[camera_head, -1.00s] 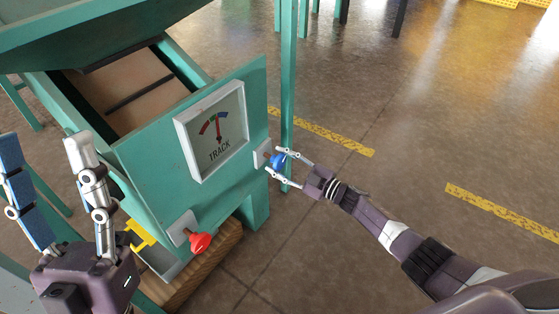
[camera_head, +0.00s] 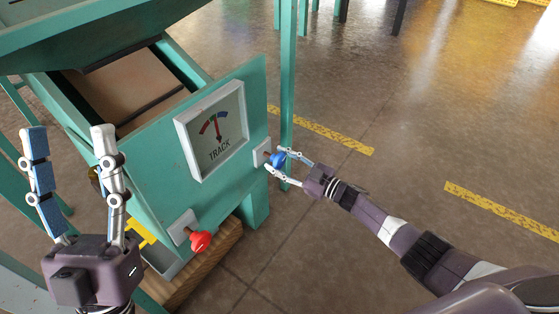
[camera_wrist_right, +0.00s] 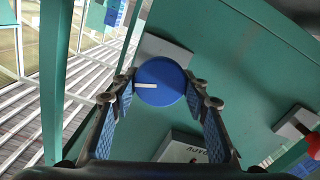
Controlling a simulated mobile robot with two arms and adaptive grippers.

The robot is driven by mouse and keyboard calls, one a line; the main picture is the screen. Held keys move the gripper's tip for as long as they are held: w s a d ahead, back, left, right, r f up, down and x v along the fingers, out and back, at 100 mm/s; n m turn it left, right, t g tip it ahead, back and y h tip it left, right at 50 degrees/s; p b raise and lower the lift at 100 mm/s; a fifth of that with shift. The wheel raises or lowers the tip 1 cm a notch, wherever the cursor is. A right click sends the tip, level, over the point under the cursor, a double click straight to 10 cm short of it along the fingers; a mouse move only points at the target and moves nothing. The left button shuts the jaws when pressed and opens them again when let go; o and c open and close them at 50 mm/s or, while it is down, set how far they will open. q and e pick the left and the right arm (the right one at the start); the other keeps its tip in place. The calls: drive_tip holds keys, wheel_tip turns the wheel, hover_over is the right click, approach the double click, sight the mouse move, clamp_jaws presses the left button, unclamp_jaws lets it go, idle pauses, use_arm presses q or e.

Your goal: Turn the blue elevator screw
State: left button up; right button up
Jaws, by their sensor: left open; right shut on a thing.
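The blue elevator screw (camera_head: 277,159) is a round knob on a plate at the right edge of the green machine panel. In the right wrist view the blue screw (camera_wrist_right: 160,82) faces the camera, with a white mark pointing left. My right gripper (camera_head: 283,166) has its fingers on either side of the screw and is shut on it; it also shows in the right wrist view (camera_wrist_right: 164,97). My left gripper (camera_head: 70,145) is open and empty at the left, in front of the machine.
A white TRACK gauge (camera_head: 212,129) with a red needle sits on the green panel (camera_head: 150,165). A red knob (camera_head: 201,241) sticks out lower on the panel. A green post (camera_head: 288,70) stands behind the screw. The floor to the right, with yellow stripes, is clear.

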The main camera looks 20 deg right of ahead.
drive_tip(key=shift+d, duration=0.1)
drive_tip(key=o, duration=1.1)
drive_tip(key=v, duration=1.2)
